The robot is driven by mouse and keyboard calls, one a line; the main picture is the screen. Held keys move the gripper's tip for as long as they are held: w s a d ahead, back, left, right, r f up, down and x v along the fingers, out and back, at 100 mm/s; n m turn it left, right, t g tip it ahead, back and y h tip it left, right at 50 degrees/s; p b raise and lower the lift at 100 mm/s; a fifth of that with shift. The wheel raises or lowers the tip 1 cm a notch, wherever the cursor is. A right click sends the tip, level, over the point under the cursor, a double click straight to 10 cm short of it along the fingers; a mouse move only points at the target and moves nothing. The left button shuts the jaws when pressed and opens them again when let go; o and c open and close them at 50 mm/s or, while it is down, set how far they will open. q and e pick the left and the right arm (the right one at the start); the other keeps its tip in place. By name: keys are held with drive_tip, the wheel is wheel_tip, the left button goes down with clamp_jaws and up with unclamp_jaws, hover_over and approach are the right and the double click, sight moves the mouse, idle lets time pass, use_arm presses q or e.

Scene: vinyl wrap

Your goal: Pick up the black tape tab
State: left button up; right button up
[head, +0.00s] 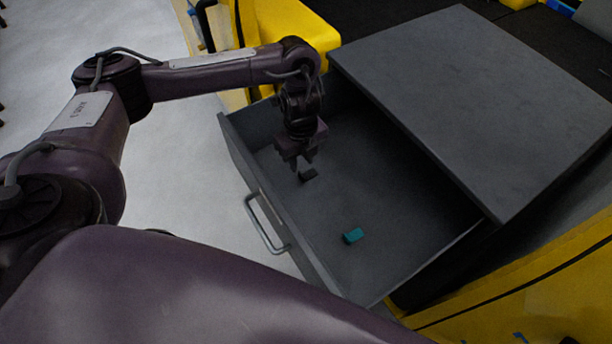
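A small black tab (309,175) lies on the floor of the open grey drawer (390,215), towards its far left part. My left gripper (302,166) points down into the drawer, with its fingertips just above or beside the black tab. The fingers look a little apart. I cannot tell whether they touch the tab. My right gripper is not in view.
A small teal block (353,236) lies in the drawer, nearer its front right. The drawer has raised walls and a bar handle (266,224) at its front. The grey cabinet top (480,95) overhangs the drawer's back. Yellow structures (285,25) stand behind.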

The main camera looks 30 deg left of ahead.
sight(301, 174)
use_arm(q)
wheel_tip(301, 174, down, 6)
drive_tip(key=shift+a+r+b, duration=0.1)
drive_tip(key=shift+r+b, duration=0.1)
drive_tip(key=shift+b, duration=1)
clamp_jaws()
